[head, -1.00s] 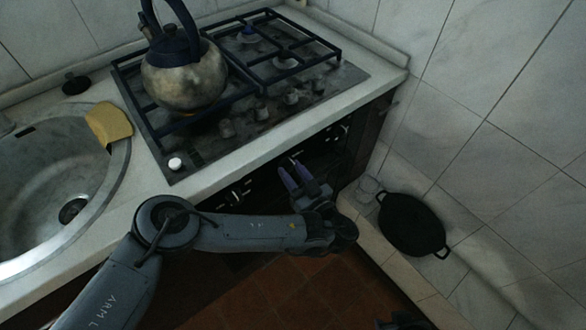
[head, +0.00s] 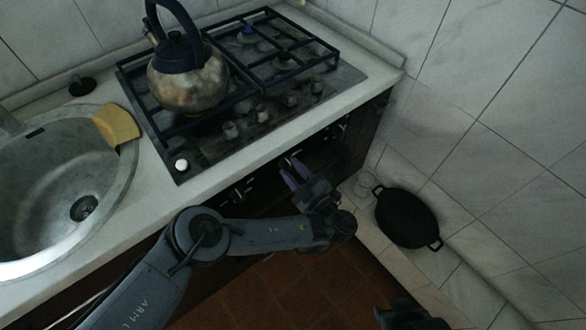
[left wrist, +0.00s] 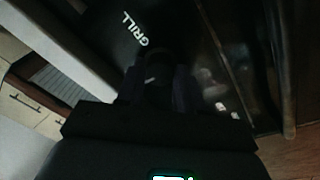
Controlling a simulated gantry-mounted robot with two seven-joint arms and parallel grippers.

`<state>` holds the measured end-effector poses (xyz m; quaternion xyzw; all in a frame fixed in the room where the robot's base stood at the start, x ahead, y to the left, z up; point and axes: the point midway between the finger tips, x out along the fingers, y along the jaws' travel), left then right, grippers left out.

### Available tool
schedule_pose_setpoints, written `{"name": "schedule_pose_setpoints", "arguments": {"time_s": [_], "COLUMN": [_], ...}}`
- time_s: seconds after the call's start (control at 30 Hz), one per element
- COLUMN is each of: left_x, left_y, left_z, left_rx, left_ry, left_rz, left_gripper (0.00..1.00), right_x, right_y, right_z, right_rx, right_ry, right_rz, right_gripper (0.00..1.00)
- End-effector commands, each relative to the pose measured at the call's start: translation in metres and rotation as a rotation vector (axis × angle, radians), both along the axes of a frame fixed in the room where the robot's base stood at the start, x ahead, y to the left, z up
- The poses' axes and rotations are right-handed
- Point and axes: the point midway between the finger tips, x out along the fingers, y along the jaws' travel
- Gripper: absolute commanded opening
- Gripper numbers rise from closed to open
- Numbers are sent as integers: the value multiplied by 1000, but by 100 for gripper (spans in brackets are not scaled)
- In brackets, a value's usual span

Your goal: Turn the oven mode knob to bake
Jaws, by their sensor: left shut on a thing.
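My left gripper (head: 289,173), with purple fingers, reaches the dark oven front (head: 262,184) below the counter. In the left wrist view, the gripper (left wrist: 155,82) is shut on the oven mode knob (left wrist: 154,72), a dark knob mostly hidden between the fingers. A white GRILL label (left wrist: 138,28) stands on the black panel just beyond it, tilted in that picture. Which way the knob points is too dark to tell. A dark part of my right gripper (head: 408,316) shows at the bottom edge of the head view; its fingers are unclear.
A kettle (head: 188,82) stands on the gas hob (head: 185,135). A sink (head: 60,150) with a yellow sponge (head: 117,125) on its rim lies left. A black pan (head: 407,218) lies on the right ledge. Other controls (head: 238,191) sit left along the oven front.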

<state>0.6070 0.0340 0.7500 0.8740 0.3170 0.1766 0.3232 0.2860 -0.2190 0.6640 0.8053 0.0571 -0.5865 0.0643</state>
Motion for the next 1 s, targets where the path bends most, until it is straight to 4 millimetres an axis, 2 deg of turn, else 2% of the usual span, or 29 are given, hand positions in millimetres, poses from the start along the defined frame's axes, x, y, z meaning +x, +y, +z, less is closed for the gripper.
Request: {"name": "schedule_pose_setpoints", "arguments": {"time_s": [0.63, 0.67, 0.8, 0.83, 1.0], "left_x": [0, 0, 0, 0, 0], "left_y": [0, 0, 0, 0, 0], "left_z": [-2, -2, -1, -1, -1], "left_rx": [-41, -41, -41, -41, -41], "left_ry": [-35, -35, -35, -35, -36], "left_rz": [-2, -2, -1, -1, -1], "left_gripper": [6, 38, 59, 62, 62], "right_x": [0, 0, 0, 0, 0], "right_y": [2, 2, 2, 2, 1], "right_z": [2, 2, 2, 2, 2], "right_rx": [7, 7, 7, 7, 7], "right_ry": [0, 0, 0, 0, 0], "right_rz": [-4, -4, -4, -4, -4], "right_gripper": [43, 43, 43, 43, 43]}}
